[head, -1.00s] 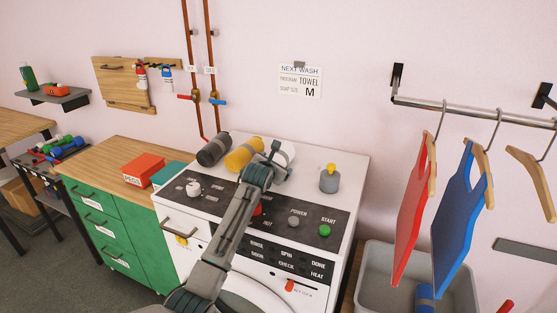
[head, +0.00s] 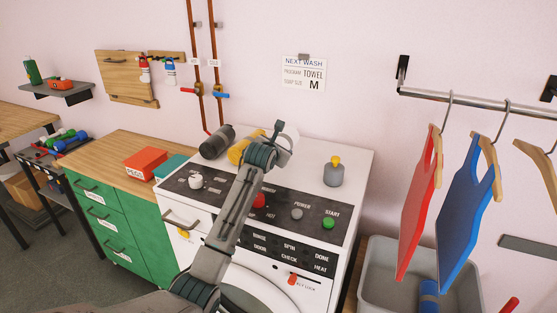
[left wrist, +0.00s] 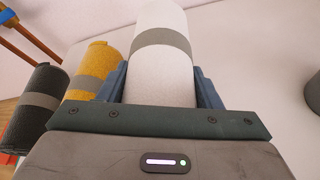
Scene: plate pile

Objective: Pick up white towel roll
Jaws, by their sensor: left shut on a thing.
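The white towel roll (left wrist: 162,75) has a grey band and stands between the two blue fingers of my left gripper (left wrist: 163,90) in the left wrist view. The gripper is shut on it. In the head view the roll (head: 289,134) shows partly behind my left gripper (head: 274,145), above the back of the white washing machine top (head: 304,172). Much of the roll is hidden there by the gripper. My right gripper is not in view.
A yellow roll (left wrist: 92,74) and a dark grey roll (left wrist: 38,105) lie left of the held roll. A grey dispenser with a yellow cap (head: 334,173) stands to the right on the machine. Red (head: 419,205) and blue (head: 469,220) hanging boards are farther right.

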